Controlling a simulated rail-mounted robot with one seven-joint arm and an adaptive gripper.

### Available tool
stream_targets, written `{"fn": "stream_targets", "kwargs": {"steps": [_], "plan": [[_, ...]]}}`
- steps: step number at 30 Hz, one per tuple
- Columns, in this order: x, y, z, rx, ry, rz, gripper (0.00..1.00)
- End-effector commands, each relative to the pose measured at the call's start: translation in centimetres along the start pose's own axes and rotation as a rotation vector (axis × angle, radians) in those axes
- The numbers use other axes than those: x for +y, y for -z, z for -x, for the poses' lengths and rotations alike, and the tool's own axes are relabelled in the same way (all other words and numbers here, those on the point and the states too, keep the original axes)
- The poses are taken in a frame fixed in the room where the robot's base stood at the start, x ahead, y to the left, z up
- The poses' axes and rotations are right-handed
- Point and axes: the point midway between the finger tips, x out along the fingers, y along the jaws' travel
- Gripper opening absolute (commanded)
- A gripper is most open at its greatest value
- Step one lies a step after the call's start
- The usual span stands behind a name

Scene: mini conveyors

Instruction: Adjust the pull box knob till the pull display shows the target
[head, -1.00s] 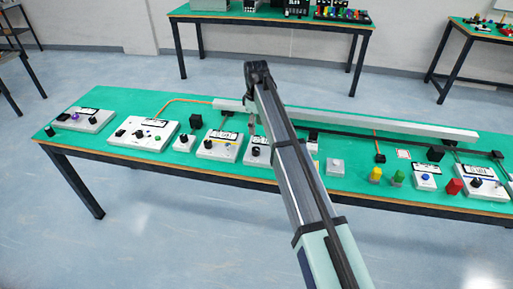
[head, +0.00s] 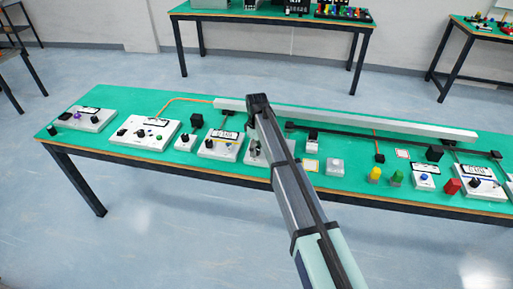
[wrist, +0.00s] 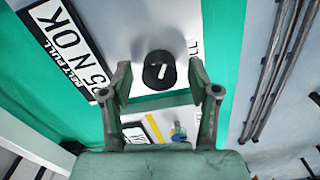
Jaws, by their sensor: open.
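The knob (wrist: 160,72) is black and round with a white pointer mark. It stands on a pale box (wrist: 125,25) in the wrist view. My gripper (wrist: 160,82) is open, with one finger on each side of the knob in that view; I see no contact. A white display (wrist: 62,42) on the left carries a "PULL" label and text ending in "5 N OK"; its lower end lies by my left finger. In the head view my gripper (head: 252,146) is over a box mostly hidden by my arm.
The green table (head: 110,95) carries several other control boxes, such as one with a display (head: 220,145) just left of my gripper. A long grey rail (head: 350,119) runs along the back. Yellow and green knobs (head: 375,174) stand to the right.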

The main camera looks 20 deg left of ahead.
Motion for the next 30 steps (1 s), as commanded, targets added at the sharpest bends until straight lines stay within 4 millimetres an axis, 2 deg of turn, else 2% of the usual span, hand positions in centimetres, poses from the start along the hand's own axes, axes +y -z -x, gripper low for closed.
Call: {"fn": "stream_targets", "kwargs": {"steps": [2,3,7,8,16,24,30], "plan": [[0.01,0.0,0.0,0.0,0.0,0.0,0.61],[0.01,0.0,0.01,0.0,0.0,0.0,0.54],[0.0,0.0,0.01,0.0,0.0,0.0,0.07],[0.0,0.0,0.01,0.0,0.0,0.0,0.01],[-0.02,0.0,0.02,-0.001,0.001,-0.042,0.01],[-0.02,0.02,0.03,-0.001,0.001,-0.273,0.01],[-0.02,0.03,-0.01,-0.001,0.001,-0.35,0.01]]}}
